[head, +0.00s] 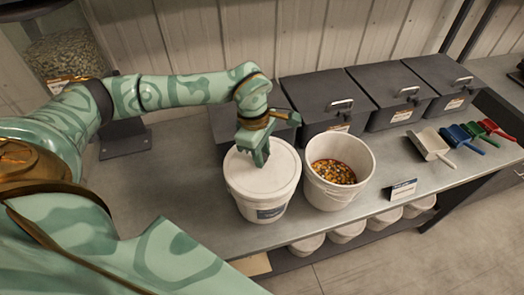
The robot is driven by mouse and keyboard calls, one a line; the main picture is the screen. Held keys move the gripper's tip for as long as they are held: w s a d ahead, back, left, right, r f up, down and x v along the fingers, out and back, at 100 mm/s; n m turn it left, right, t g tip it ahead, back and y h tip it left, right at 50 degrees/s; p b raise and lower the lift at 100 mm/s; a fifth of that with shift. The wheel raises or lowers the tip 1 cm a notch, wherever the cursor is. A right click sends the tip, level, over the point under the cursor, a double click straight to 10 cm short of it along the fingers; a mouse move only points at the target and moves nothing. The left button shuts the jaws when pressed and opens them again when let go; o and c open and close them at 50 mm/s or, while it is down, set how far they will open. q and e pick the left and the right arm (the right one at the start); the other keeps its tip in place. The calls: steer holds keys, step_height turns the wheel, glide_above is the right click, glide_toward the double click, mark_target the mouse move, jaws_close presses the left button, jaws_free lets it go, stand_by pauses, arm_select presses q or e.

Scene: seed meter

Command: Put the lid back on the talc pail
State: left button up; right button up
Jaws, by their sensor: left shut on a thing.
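The talc pail (246,205) is a white bucket with a dark label low on its front, standing on the metal bench. A white round lid (277,178) lies over its mouth and looks about level. I cannot tell whether its rim is fully pressed down. My left gripper (259,159) reaches down from above and is shut on the lid near its middle. The fingers hide the part they grip. My right gripper is not in view.
An open white bucket (326,192) of mixed seeds stands close at the right of the pail. Dark lidded bins (328,98) line the back. A small sign (403,188) and several colored scoops (431,145) lie farther right. More white tubs (347,232) sit below the bench.

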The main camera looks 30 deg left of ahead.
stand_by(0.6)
arm_select(q)
steer(key=o, duration=1.5)
steer(key=shift+o, duration=0.2)
steer(key=shift+r+p, duration=3.05)
steer(key=shift+r, duration=0.5)
steer(key=shift+f, duration=0.1)
jaws_close()
